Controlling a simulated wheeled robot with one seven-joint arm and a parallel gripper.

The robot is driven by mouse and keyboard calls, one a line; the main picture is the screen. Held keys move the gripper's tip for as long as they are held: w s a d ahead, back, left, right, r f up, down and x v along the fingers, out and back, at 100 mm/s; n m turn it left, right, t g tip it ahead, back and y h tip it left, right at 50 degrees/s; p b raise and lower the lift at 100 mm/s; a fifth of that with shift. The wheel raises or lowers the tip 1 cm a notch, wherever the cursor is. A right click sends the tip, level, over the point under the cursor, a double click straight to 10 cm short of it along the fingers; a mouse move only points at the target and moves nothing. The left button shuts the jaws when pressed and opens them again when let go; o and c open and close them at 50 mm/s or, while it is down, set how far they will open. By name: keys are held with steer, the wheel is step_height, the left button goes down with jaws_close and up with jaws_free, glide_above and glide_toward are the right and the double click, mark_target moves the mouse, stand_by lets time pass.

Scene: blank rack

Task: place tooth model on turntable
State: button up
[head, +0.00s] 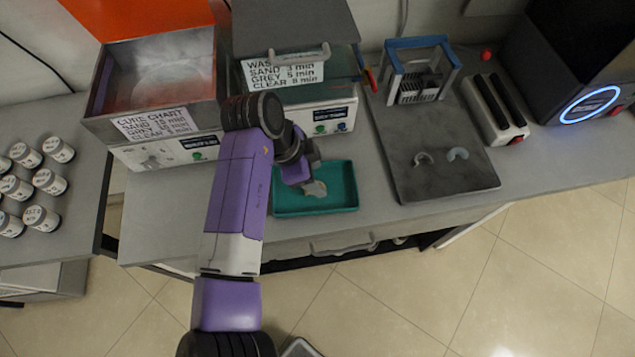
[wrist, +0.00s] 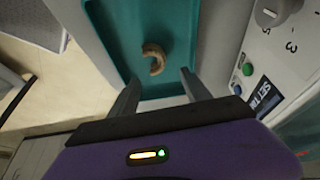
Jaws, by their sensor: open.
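A beige, arch-shaped tooth model (wrist: 153,59) lies in a teal tray (wrist: 118,38) in the wrist view. In the head view the model (head: 315,188) shows in the tray (head: 330,207), beside the end of my arm. My gripper (wrist: 158,88) is open and empty. Its two fingers are spread apart below the model in the wrist picture, with the model roughly centred ahead of the gap. The cure unit (head: 165,125) has its orange lid up at the left.
The wash unit (head: 335,118) stands behind the tray. A dark mat (head: 450,188) at the right holds a blue-framed rack (head: 418,75) and two more arch pieces (head: 423,158). Several white jars (head: 40,218) stand on the left table. The counter between cure unit and tray is clear.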

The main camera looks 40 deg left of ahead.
mark_target(323, 184)
steer(key=shift+x, duration=1.7)
steer(key=shift+s, duration=0.1)
jaws_close()
steer(key=shift+r, duration=0.15)
